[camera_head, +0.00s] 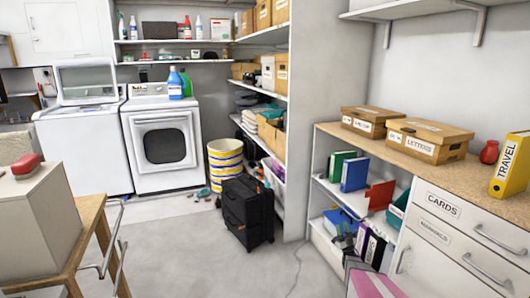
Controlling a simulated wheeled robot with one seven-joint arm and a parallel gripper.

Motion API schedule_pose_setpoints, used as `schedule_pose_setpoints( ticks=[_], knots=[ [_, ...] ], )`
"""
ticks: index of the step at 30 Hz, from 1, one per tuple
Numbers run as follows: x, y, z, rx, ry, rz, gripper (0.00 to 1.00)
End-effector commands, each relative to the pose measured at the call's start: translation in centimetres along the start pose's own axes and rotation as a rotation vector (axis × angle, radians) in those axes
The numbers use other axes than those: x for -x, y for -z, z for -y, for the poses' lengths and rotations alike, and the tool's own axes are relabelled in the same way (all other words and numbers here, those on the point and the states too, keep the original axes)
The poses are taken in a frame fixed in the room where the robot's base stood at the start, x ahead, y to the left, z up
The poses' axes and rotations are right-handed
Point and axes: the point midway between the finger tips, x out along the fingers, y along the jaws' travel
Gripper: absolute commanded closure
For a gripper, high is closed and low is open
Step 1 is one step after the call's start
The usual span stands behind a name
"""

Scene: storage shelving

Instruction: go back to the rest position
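The task names no object. Whether the gripper holds anything cannot be seen.
A wooden table (88,228) with a pale box stands at the near left. A black suitcase (248,212) and a striped bin (225,160) stand on the floor by the shelves. A wood-topped cabinet (462,178) lines the right. The grey floor (190,250) between is mostly clear.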

Motion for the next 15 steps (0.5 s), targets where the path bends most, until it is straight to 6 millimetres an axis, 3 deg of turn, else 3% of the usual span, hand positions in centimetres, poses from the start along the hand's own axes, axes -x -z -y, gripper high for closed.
schedule_pose_setpoints(
  ticks=[8,15],
  knots=[
    [-3.0,-0.9,0.4,0.022,-0.089,0.167,0.69],
    [-6.0,-2.0,1.1,0.048,-0.212,0.425,0.69]
  ],
)
